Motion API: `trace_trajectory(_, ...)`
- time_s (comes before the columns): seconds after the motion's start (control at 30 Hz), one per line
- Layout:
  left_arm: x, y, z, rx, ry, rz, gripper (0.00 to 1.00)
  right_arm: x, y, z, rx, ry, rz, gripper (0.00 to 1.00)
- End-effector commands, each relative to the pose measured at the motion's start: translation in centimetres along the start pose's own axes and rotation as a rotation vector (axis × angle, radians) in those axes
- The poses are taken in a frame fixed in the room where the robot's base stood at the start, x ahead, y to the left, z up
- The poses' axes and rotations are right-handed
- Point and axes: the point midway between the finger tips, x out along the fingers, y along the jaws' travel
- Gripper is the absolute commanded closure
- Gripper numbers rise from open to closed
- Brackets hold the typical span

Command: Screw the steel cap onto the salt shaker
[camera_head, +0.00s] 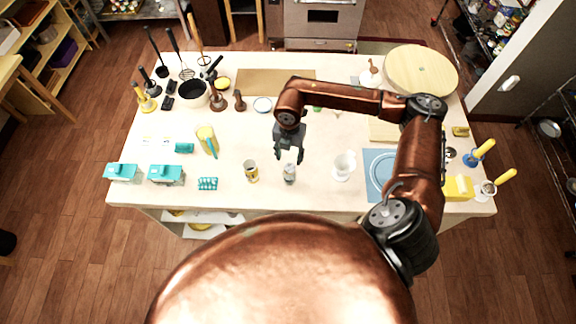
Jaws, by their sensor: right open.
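My right gripper (288,154) points down above the front middle of the table, its fingers apart. Just below and in front of it stands a small upright shaker-like container (289,175), which I take to be the salt shaker. Its top lies close to the fingertips; I cannot tell whether they touch it. The steel cap is too small to make out, and the gripper partly covers the area around the shaker's top. My left gripper and arm are not in view.
The pale table (230,150) holds a yellow-and-grey can (251,171) left of the shaker and a white goblet (343,166) to the right. A teal block (208,184) lies at the front. A blue mat (379,172) lies further right. Utensils crowd the back left.

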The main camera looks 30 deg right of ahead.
Motion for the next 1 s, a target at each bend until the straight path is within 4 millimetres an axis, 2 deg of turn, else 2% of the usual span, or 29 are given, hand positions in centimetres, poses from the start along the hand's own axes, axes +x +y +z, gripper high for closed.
trace_trajectory(0.27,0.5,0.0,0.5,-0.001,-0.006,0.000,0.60,0.9,-0.5,0.2,0.009,-0.005,-0.006,0.56)
trace_trajectory(1.0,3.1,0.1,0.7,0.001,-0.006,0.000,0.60,6.3,-0.2,0.1,0.004,-0.002,-0.003,0.56)
